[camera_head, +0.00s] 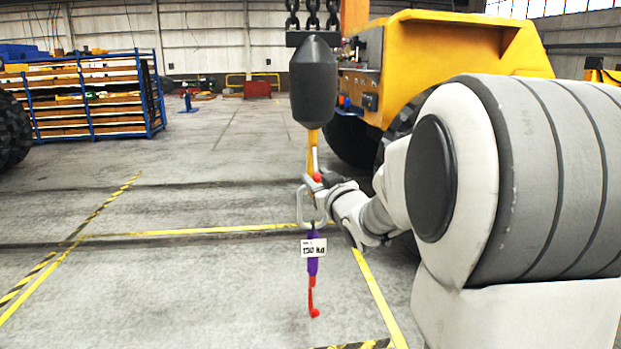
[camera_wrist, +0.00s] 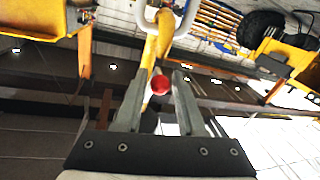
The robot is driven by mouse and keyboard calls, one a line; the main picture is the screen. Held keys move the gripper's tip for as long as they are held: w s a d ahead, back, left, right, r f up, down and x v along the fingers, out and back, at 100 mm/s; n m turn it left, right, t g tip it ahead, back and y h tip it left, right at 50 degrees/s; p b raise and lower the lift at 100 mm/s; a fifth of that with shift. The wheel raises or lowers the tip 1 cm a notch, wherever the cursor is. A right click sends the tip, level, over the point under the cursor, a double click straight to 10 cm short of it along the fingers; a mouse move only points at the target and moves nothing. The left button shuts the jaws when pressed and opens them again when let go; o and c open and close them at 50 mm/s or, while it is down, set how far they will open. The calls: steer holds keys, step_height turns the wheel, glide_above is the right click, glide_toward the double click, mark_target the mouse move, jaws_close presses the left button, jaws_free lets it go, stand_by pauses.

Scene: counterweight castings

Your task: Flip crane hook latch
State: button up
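The dark hook block (camera_head: 314,85) hangs upright from chains in the head view. A yellow-orange hook (camera_head: 312,142) extends below it and also shows in the wrist view (camera_wrist: 163,45). A pale, slim lever, seemingly the latch (camera_head: 315,160), runs along the hook to a red knob (camera_head: 317,177). My gripper (camera_head: 322,183) is at the knob, coming from the right. In the wrist view the red knob (camera_wrist: 160,85) lies between the two fingers, which stand apart with small gaps beside it. I cannot tell whether either finger touches it.
A silver ring (camera_head: 303,206) hangs at the hook, with a 150 kg tag (camera_head: 313,249), a purple strap (camera_head: 312,267) and a red end hook (camera_head: 312,300) below. A yellow vehicle (camera_head: 470,45) stands behind, right. A blue rack (camera_head: 85,95) is far left. Floor at left is clear.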

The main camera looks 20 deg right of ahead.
jaws_close()
stand_by(1.1)
